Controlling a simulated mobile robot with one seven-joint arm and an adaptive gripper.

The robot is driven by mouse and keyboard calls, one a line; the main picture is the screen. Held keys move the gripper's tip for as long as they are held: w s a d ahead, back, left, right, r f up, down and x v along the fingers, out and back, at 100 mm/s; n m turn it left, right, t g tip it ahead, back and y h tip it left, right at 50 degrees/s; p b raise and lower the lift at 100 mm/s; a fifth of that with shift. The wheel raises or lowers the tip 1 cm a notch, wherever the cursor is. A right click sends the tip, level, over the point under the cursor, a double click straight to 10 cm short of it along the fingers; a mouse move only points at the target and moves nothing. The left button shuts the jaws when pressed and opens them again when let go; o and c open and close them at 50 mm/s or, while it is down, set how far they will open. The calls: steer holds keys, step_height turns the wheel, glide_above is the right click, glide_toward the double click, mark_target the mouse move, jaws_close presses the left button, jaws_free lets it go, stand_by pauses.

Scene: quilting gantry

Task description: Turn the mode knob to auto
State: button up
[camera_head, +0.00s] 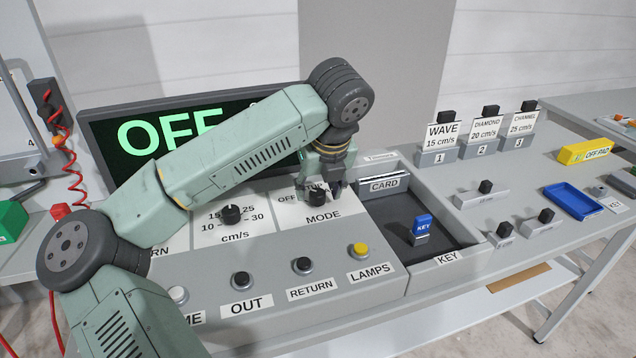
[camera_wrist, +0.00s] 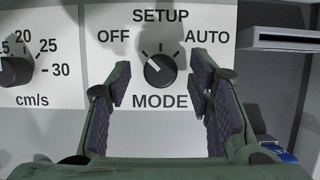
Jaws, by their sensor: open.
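The black mode knob (camera_wrist: 160,70) sits on a white plate marked OFF at left, SETUP at top and AUTO at right. Its white pointer line slants up and left, toward the OFF side. My gripper (camera_wrist: 161,84) is open, with one finger left and one finger right of the knob in the wrist view; a gap shows on both sides. In the head view my gripper (camera_head: 321,190) hangs over the MODE plate (camera_head: 335,207) and mostly hides the knob. The dark display (camera_head: 165,132) behind reads OFF in green, partly covered by my arm.
A speed knob (camera_head: 231,214) stands left of the mode plate. Several push buttons, including yellow LAMPS (camera_head: 358,250), line the panel front. Right are a card slot (camera_head: 385,182) and a tray (camera_head: 450,248) with a blue KEY block (camera_head: 422,228).

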steer(key=shift+w+f, duration=0.2)
steer(key=shift+f, duration=0.3)
jaws_close()
stand_by(0.3)
